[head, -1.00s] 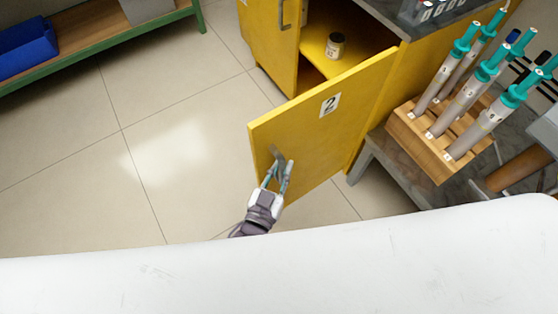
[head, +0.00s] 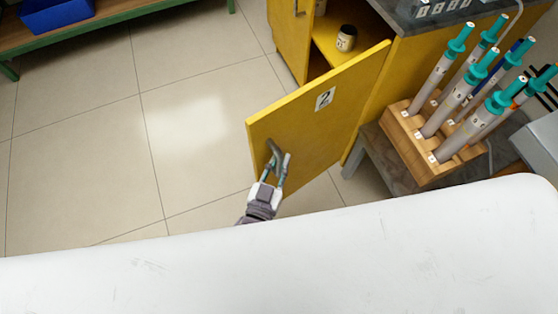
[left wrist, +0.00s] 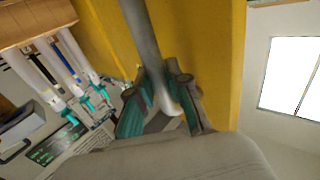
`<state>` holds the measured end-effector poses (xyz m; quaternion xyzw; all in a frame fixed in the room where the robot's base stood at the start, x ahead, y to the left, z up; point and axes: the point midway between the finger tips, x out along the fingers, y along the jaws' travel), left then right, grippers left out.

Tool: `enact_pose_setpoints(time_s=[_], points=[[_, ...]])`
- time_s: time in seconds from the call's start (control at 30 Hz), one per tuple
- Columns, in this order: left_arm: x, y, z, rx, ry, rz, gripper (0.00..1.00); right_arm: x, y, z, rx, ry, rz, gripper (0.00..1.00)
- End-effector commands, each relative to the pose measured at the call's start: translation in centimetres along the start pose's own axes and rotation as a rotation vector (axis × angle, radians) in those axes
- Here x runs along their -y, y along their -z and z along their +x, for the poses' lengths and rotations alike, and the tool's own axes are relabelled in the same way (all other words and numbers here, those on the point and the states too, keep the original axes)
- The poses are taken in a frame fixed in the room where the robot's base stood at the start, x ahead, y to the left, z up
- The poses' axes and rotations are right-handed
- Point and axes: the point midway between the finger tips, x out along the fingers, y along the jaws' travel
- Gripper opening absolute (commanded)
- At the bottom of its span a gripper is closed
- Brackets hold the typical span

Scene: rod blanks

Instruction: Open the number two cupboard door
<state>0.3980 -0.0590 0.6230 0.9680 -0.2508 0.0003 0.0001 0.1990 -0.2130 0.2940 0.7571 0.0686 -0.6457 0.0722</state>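The yellow cupboard door marked 2 (head: 318,125) stands ajar, swung out from the cupboard. Its grey bar handle (head: 272,149) is near the free edge and also shows in the left wrist view (left wrist: 143,35). My left gripper (head: 278,162) is at this handle. In the left wrist view its fingers (left wrist: 160,95) lie on both sides of the bar and seem closed on it. The contact faces are partly hidden. My right gripper is in neither view.
Inside the cupboard a small jar (head: 346,38) stands on a yellow shelf. A wooden rack (head: 408,142) with several teal-capped tools stands on a grey bench to the right. A blue bin (head: 55,14) is on the green-edged bench at upper left. The tiled floor (head: 100,165) left of the door is clear.

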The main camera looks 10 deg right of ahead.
Motion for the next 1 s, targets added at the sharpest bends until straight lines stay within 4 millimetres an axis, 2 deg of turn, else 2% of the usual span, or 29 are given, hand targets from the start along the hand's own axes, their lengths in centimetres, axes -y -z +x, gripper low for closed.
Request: enact_pose_setpoints(time_s=[0.03,0.17,0.2,0.57,0.67,1.0], points=[[-0.3,0.4,0.2,-0.010,-0.004,-0.003,0.19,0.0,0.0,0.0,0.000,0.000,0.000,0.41],[-0.2,0.3,0.2,-0.008,-0.003,-0.003,0.40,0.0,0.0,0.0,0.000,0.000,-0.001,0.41],[-0.2,0.3,0.2,-0.007,-0.003,-0.003,0.43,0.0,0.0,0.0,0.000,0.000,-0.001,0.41],[-0.1,0.0,-0.5,0.000,-0.001,-0.002,0.43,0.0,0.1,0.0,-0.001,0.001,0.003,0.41],[-0.1,-0.1,-1.8,0.001,-0.002,-0.002,0.43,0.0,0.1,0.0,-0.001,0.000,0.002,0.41],[-0.2,0.0,-8.9,-0.001,-0.003,-0.003,0.43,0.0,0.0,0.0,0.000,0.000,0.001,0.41]])
